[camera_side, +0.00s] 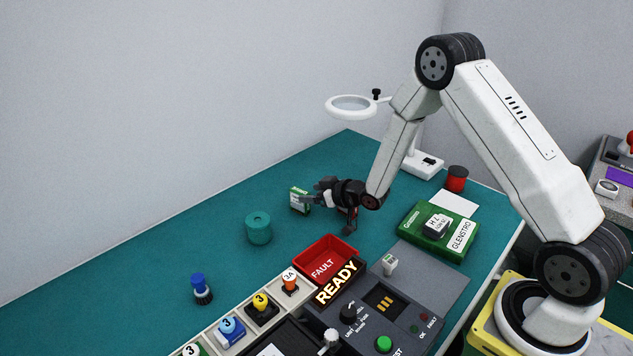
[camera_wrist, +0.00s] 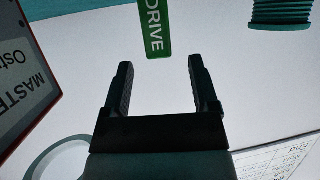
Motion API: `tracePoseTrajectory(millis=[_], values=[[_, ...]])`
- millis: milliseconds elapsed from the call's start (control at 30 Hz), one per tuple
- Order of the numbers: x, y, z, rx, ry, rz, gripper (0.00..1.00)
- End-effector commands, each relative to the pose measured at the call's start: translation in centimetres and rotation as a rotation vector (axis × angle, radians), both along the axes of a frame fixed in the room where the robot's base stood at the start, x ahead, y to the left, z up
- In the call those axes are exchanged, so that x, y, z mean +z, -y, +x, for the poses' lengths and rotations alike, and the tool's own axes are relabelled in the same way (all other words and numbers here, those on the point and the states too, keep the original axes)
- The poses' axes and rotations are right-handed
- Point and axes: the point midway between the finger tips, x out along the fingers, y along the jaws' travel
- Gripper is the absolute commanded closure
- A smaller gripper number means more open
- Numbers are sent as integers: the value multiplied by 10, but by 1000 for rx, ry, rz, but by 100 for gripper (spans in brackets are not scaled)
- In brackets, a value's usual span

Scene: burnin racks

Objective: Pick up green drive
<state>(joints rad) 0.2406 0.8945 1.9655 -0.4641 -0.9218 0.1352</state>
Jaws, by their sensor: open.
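The green drive (camera_side: 299,200) is a small green and white block on the teal bench, toward the back wall. In the wrist view, its green face with the white word DRIVE (camera_wrist: 155,27) shows at the top, cut off by the frame edge. My gripper (camera_side: 325,208) is close beside it on the right in the side view. In the wrist view my gripper (camera_wrist: 160,64) is open, with nothing between its fingers. The drive lies just past the fingertips, roughly in line with the gap. Whether a finger touches it I cannot tell.
A teal spool (camera_side: 259,229) stands left of the drive. A red FAULT tray (camera_side: 325,260) and a green GLENSTRO box (camera_side: 438,232) are nearer the front. A magnifier lamp (camera_side: 351,107) stands behind. A red-edged MASTER item (camera_wrist: 25,80) is left in the wrist view.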

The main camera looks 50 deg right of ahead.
Motion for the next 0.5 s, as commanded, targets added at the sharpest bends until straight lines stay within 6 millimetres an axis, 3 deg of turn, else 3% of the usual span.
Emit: tracePoseTrajectory(millis=[200,500], values=[[-7,-2,17,-1,-1,-1,24],[-9,-3,21,-1,0,0,24]])
